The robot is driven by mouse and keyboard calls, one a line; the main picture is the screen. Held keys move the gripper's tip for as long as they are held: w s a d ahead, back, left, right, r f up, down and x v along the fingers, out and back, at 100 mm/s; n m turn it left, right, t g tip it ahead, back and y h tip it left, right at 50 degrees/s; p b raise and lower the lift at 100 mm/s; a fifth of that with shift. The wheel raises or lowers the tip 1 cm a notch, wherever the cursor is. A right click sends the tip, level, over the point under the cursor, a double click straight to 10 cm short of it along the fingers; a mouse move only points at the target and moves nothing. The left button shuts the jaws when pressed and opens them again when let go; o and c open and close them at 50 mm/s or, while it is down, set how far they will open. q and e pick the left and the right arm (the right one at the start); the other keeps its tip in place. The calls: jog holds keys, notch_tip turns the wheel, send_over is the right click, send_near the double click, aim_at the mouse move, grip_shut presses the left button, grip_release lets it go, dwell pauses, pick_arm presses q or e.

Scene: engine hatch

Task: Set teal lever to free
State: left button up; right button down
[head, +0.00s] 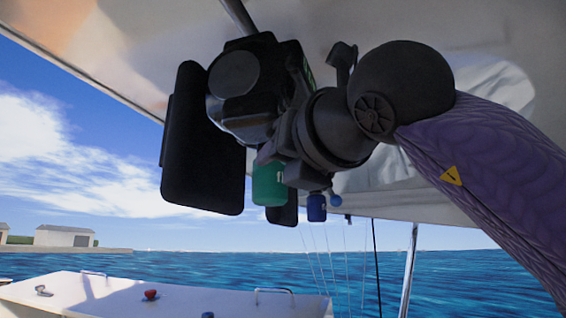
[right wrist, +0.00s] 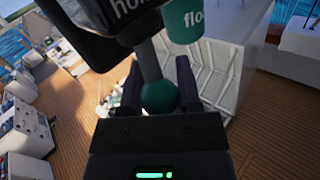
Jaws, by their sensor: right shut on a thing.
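In the right wrist view the teal ball knob (right wrist: 159,97) sits on the end of a grey lever rod (right wrist: 149,60). My right gripper (right wrist: 158,85) has one dark finger on each side of the knob and is shut on it. The rod runs up between a black part lettered "hol…" (right wrist: 122,12) and a teal cylinder lettered "flo…" (right wrist: 188,20); both words are cut off. In the head view my right gripper (head: 268,152) reaches the black unit from the right, just above the teal cylinder (head: 269,184). The knob cannot be made out there. My left gripper is out of view.
The unit's black housing (head: 240,80) and flat black panel (head: 203,150) hang under a white canopy (head: 300,25). A blue cylinder (head: 316,207) hangs right of the teal one. A white counter (head: 150,297) with a red knob (head: 150,294) is below, with clear air between.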

jog(key=shift+w+d+r+n+g+y+p, duration=0.15)
jog(key=shift+w+n+g+y+p, duration=0.55)
jog(key=shift+n+y, duration=1.35)
jog(key=shift+w+d+r+n+g+y+p, duration=0.15)
jog(key=shift+w+n+g+y+p, duration=0.25)
jog(key=shift+n+g+y+p, duration=1.1)
jog(key=shift+w+d+r+n+g+y+p, duration=0.15)
jog(key=shift+w+n+y+p, duration=0.35)
jog(key=shift+n+y, duration=2.05)
jog(key=shift+a+n+h, duration=0.1)
jog(key=shift+n+h, duration=0.4)
jog(key=shift+n, duration=0.1)
jog(key=shift+c, duration=1.5)
grip_release()
jog(key=shift+w, duration=0.1)
jog(key=b+v, duration=0.6)
jog(key=v, duration=0.4)
jog(key=shift+b, duration=0.4)
